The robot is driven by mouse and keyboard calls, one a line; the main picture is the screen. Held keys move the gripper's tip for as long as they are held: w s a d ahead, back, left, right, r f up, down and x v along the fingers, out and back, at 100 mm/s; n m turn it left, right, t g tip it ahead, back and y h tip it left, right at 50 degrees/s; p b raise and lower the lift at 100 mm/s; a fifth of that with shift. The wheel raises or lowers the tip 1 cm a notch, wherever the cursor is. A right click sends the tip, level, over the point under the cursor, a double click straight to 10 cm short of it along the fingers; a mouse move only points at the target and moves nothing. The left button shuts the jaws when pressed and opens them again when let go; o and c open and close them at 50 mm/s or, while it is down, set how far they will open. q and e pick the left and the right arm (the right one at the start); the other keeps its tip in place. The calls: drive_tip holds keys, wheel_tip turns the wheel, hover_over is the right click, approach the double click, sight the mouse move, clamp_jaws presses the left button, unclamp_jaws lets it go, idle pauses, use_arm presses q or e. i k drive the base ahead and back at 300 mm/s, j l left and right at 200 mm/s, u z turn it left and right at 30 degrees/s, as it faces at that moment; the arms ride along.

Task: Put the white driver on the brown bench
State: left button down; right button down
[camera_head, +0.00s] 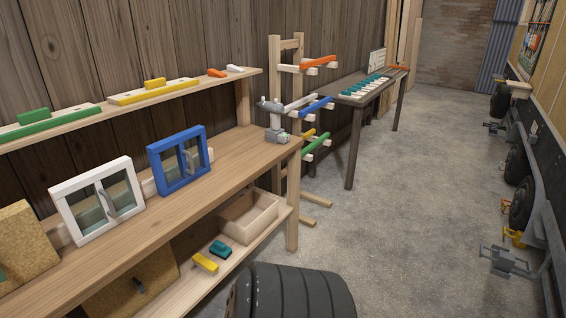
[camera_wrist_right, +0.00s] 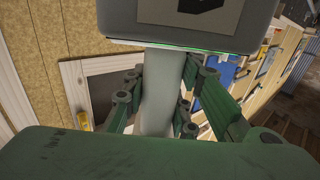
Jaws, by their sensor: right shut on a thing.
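In the right wrist view, my right gripper (camera_wrist_right: 158,108) is shut, its green finger links on either side of the pale handle of the white driver (camera_wrist_right: 160,85). The driver's wide grey-white end with a dark patch fills the top of that view. In the head view, neither of my grippers shows. A long light-brown bench (camera_head: 170,215) runs along the left wall. A darker brown bench (camera_head: 356,99) stands beyond it with a row of teal-and-white things on top. A grey-white driver (camera_head: 275,122) stands on the light-brown bench's far end; I cannot tell its link to the held one.
White (camera_head: 97,198) and blue (camera_head: 180,160) framed panels stand on the near bench. A wooden rack (camera_head: 291,180) with coloured bars stands between the benches. A black tire (camera_head: 295,292) lies in front. The concrete floor (camera_head: 420,200) is clear in the middle.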

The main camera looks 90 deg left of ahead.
sight(256, 149)
drive_tip(key=u, duration=3.15)
drive_tip(key=i+l+u, duration=0.15)
drive_tip(key=i+u, duration=0.25)
drive_tip(key=i+l+u, duration=0.25)
drive_tip(key=i+u, duration=0.2)
drive_tip(key=i+l, duration=1.35)
drive_tip(key=i, duration=0.15)
